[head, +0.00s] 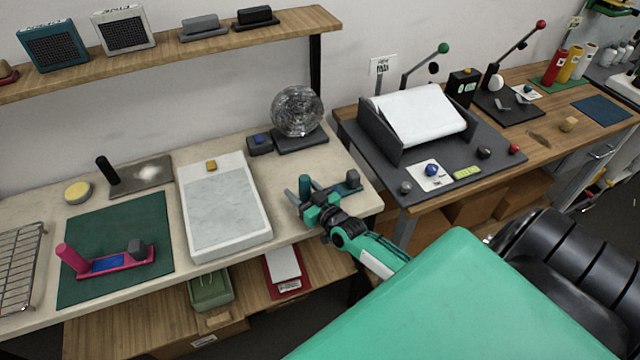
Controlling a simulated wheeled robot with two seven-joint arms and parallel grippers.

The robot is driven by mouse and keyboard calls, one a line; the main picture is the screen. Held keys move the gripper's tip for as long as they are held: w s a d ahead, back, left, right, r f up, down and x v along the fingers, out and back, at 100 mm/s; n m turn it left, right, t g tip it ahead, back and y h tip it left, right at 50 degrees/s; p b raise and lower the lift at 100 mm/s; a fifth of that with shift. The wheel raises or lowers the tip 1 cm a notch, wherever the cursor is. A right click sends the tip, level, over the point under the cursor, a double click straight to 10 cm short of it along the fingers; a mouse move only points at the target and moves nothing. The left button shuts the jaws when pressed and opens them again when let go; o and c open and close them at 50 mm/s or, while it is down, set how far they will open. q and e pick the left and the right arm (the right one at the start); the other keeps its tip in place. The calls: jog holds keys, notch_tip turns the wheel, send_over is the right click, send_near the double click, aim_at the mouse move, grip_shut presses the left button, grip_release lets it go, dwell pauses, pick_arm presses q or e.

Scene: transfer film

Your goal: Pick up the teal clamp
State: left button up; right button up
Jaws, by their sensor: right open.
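The teal clamp (352,181) lies on the pale worktop near its right front corner. Its upright handle (305,184) is at the left and a block end is at the right. My right gripper (301,204) is at the handle end of the clamp, coming in from the lower right. Its jaws are open. It covers part of the clamp's middle, and I cannot tell whether it touches the clamp. My left gripper is not in view.
A pink clamp (112,265) lies on a green mat (132,216) at the left. A white tray (189,212) stands left of my right gripper.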

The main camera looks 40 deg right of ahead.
jog(key=c, duration=1.1)
grip_shut()
jog(key=shift+r, duration=0.1)
